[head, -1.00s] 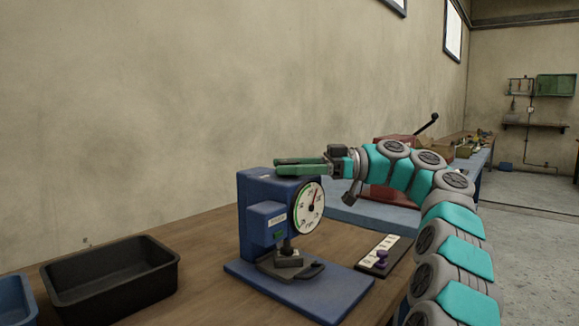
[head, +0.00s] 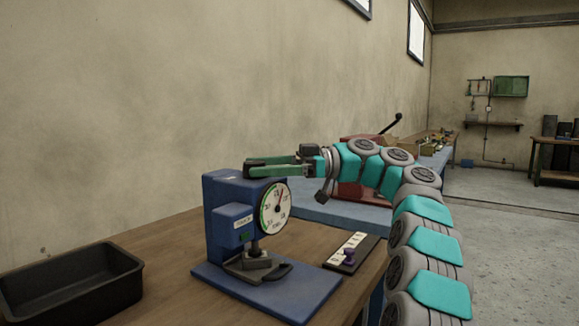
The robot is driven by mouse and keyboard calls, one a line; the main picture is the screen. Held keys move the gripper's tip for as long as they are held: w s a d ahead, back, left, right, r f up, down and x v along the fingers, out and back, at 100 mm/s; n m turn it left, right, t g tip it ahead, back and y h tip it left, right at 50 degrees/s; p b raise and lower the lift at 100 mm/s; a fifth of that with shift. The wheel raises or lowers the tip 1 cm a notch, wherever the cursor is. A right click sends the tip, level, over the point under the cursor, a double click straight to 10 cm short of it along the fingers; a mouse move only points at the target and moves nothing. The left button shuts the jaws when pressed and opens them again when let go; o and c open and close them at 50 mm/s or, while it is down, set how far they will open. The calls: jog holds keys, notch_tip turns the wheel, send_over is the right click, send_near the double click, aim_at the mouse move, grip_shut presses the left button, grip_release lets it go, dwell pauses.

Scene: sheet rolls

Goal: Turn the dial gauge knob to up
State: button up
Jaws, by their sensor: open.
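The dial gauge (head: 228,213) is a blue stand with a round white dial (head: 273,208) facing right, on a blue base plate on the wooden table. I cannot make out which way the knob points. My gripper (head: 247,168), with green fingers, is open and empty. It appears at the top of the gauge, pointing left, well above the purple knob. Whether it touches the gauge I cannot tell.
A black bin (head: 72,284) stands on the table at the left. A red machine (head: 358,190) with a lever is behind my arm. Bare table (head: 165,252) shows between the bin and the gauge. Open floor lies at the right.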

jog(key=shift+w+d+f, duration=0.1)
jog(key=shift+w+d, duration=0.15)
jog(key=shift+d, duration=0.6)
jog(key=shift+w+d, duration=0.2)
jog(key=shift+d, duration=0.7)
jog(key=shift+w+d+f, duration=0.1)
jog(key=shift+w+d, duration=0.15)
jog(key=shift+d, duration=0.6)
jog(key=shift+s+d+r, duration=0.1)
jog(key=shift+d+r, duration=0.05)
jog(key=shift+d, duration=0.25)
